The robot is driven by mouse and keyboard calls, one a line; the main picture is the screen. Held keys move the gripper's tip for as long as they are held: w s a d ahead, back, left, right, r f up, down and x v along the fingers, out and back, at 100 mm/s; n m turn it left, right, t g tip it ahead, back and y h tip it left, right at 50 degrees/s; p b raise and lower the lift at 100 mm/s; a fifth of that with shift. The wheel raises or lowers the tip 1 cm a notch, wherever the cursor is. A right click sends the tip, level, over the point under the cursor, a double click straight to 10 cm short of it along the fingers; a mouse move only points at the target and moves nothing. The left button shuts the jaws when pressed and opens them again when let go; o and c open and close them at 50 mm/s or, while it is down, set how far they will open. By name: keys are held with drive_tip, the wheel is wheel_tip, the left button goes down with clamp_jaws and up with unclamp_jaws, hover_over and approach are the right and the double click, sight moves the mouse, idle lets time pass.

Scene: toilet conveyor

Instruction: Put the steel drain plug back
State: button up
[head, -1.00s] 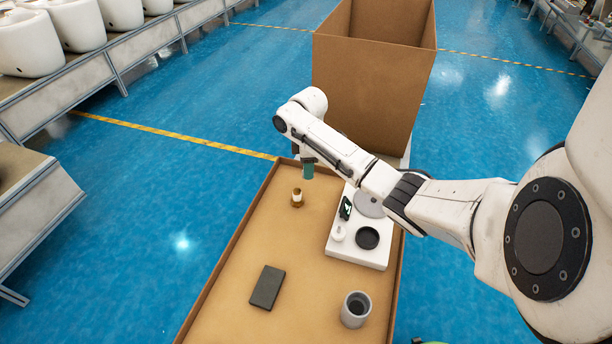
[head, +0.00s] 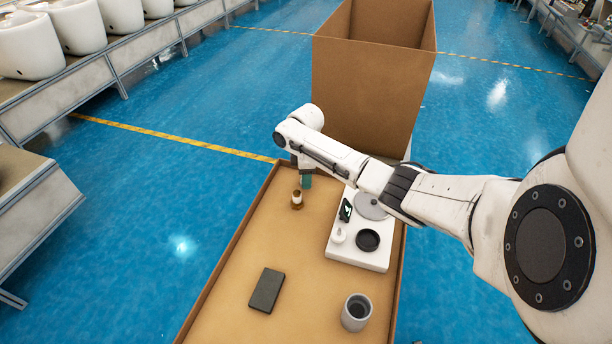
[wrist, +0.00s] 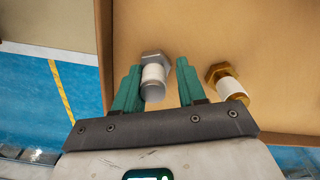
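The steel drain plug (wrist: 154,75) has a grey hex head and a white-wrapped thread. In the wrist view it stands between the two green fingers of my gripper (wrist: 158,66), with a visible gap at the right finger. My gripper is open, one finger on each side of the plug. In the head view my gripper (head: 306,182) is low over the far end of the cardboard-coloured tray (head: 240,265), and the steel plug is hidden there. A brass plug (wrist: 231,86) with a white wrap stands just right of the right finger; in the head view it also shows (head: 297,200).
A white block (head: 352,259) at the tray's right side bears a dark round piece (head: 368,240), a grey disc (head: 372,206) and a small white part (head: 338,236). A dark slab (head: 267,290) and grey cup (head: 356,311) lie nearer. A tall cardboard box (head: 365,90) stands beyond.

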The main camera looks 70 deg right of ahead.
drive_tip(key=o, duration=0.4)
drive_tip(key=shift+o, duration=0.2)
drive_tip(key=shift+r, duration=0.1)
